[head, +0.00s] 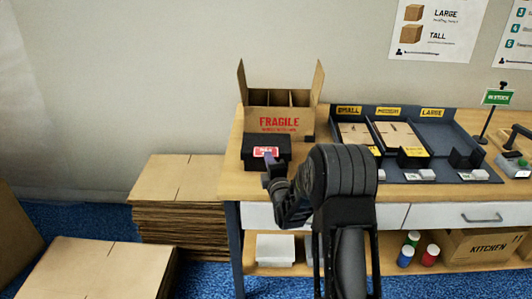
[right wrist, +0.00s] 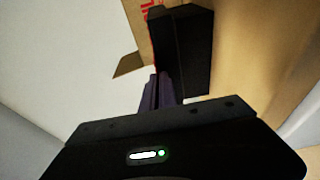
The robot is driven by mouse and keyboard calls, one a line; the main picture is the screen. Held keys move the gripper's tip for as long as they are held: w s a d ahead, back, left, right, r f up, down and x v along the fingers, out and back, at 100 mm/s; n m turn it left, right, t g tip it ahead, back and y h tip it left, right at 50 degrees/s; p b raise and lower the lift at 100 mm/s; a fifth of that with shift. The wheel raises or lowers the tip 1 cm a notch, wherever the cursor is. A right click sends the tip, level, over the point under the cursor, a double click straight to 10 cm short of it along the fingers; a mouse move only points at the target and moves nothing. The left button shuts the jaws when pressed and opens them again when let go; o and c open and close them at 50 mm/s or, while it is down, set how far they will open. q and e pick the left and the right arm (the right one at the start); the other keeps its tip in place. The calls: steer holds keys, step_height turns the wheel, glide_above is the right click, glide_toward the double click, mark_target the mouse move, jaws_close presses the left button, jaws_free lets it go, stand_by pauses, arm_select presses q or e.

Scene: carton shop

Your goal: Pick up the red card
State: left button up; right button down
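The red card (head: 259,152), with white marking, shows at the front of a small black box (head: 249,144) on the wooden table. My right gripper (head: 269,160) is right in front of it, its purple fingertips overlapping the card's lower edge. In the right wrist view the two purple fingers (right wrist: 160,90) lie close together beside the black box (right wrist: 186,50). The card cannot be made out there, so I cannot tell whether the fingers hold it. My left gripper is in neither view.
An open carton marked FRAGILE (head: 280,124) stands behind the black box. A dark sorter (head: 434,132) with small, medium and large bays is to the right. Stacked flat cardboard (head: 180,185) lies left of the table (head: 231,184). A green sign (head: 497,97) stands far right.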

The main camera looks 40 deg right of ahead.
stand_by(0.4)
step_height(320, 180, up, 10)
steer(key=shift+p, duration=0.3)
stand_by(0.7)
